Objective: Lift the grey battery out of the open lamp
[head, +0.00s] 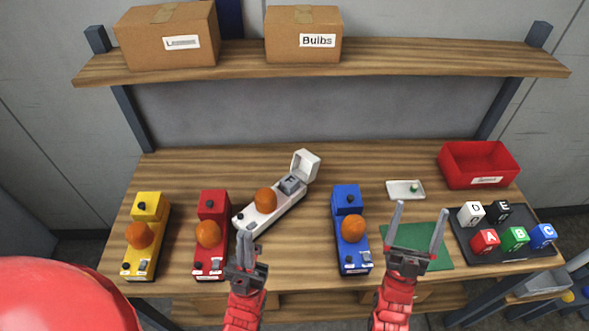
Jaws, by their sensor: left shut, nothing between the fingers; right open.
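The open lamp is the white one (265,214), lying at a slant in the middle of the bench with an orange globe on it. Its white lid (305,164) stands raised at the far right end. The grey battery (290,184) shows in the opening below the lid. My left gripper (245,238) is shut and empty, in front of the near left end of the white lamp. My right gripper (420,222) is open and empty, over the green mat, right of the blue lamp and well away from the battery.
Yellow (147,241), red (211,239) and blue lamps (351,233) flank the white one. A green mat (440,262), white tray (396,191), red bin (458,178) and dark tray (484,254) with lettered cubes are at right. Boxes stand on the shelf (400,59) above. A large red shape covers the lower left.

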